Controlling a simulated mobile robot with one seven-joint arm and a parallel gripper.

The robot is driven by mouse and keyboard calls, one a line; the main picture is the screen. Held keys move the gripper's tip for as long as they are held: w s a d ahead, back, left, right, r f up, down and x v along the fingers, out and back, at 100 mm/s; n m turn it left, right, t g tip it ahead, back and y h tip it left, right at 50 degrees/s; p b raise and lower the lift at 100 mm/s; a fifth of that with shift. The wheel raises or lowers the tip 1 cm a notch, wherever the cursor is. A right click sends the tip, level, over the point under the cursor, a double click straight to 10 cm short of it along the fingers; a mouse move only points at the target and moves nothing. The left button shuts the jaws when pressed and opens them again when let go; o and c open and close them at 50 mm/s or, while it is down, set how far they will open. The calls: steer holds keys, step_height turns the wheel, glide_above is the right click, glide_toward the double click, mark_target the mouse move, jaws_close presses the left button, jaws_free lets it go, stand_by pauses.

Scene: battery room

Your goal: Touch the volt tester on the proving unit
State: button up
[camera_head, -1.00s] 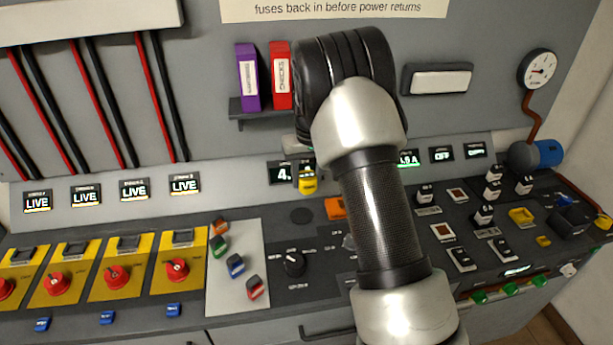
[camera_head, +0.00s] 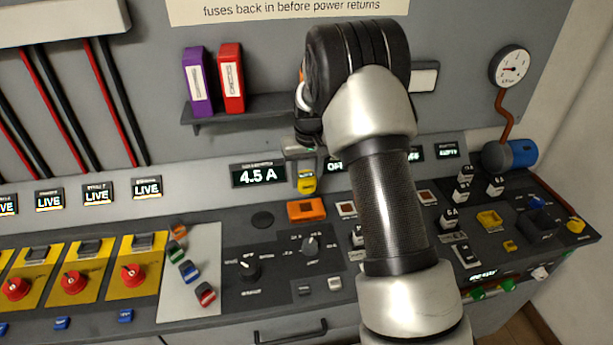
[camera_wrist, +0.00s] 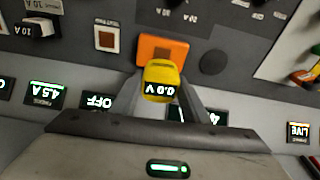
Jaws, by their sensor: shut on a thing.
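The volt tester (camera_head: 306,181) is a small yellow device. It hangs in my gripper (camera_head: 303,158), which is shut on it. In the wrist view the tester (camera_wrist: 161,76) sits between the fingers of my gripper (camera_wrist: 160,100), and its display reads 0.0 V. The proving unit (camera_head: 307,210) is an orange block on the dark console. In the head view the tester is just above and behind it. In the wrist view the tester's far end overlaps the proving unit (camera_wrist: 150,48); I cannot tell whether they touch.
A shelf (camera_head: 235,112) with a purple and a red binder is above. Rotary knobs (camera_head: 248,268) and several fuse carriers surround the proving unit. A dark round disc (camera_head: 262,220) lies left of it.

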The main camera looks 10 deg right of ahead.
mark_target(306, 192)
steer(key=shift+f+b, duration=1.6)
steer(key=shift+f, duration=1.3)
steer(key=shift+f+b, duration=0.5)
steer(key=shift+f, duration=0.1)
steer(key=shift+r, duration=0.1)
steer(key=shift+r+p, duration=1.9)
steer(key=shift+r, duration=1.55)
